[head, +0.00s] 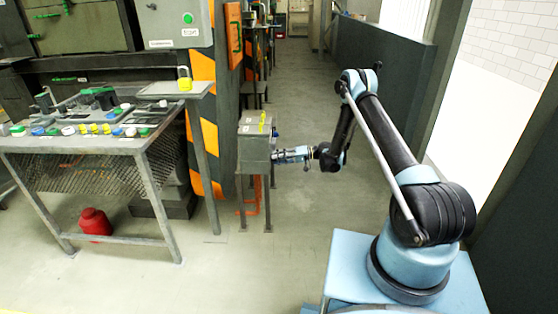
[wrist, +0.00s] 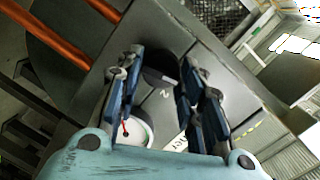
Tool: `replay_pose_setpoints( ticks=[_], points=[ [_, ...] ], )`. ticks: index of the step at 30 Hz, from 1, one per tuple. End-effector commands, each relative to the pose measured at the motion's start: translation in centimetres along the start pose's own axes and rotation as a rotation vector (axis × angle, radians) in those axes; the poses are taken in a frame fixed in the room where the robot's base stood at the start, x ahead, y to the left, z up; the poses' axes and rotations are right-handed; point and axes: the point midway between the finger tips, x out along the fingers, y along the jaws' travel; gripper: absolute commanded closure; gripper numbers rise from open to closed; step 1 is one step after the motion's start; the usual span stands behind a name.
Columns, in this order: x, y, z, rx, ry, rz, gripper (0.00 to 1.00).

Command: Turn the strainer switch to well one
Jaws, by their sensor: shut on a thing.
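The strainer switch (wrist: 160,68) is a dark knob on the grey panel of a small control box, seen at the top middle of the wrist view. My gripper (wrist: 160,62) has its blue fingers on either side of the knob and is shut on it. A "2" mark shows on the panel just below the knob; no "1" mark can be made out. In the head view the control box (head: 256,151) stands on thin legs, and my gripper (head: 277,157) meets its right side. The knob is hidden there, so its exact setting cannot be told.
A white round dial (wrist: 133,133) with a red needle sits beside the knob, partly behind a finger. A grey table (head: 85,145) with coloured buttons stands at left. The aisle floor (head: 310,90) is clear.

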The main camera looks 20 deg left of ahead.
Motion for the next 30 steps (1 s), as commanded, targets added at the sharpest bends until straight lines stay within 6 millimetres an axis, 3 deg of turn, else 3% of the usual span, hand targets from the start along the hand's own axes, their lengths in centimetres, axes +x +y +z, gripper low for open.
replay_pose_setpoints(
  ticks=[15,30],
  points=[
    [0.14,-0.13,0.33,-0.411,0.029,0.049,0.89],
    [0.15,-0.12,0.38,-0.546,0.039,0.065,0.89]
  ],
)
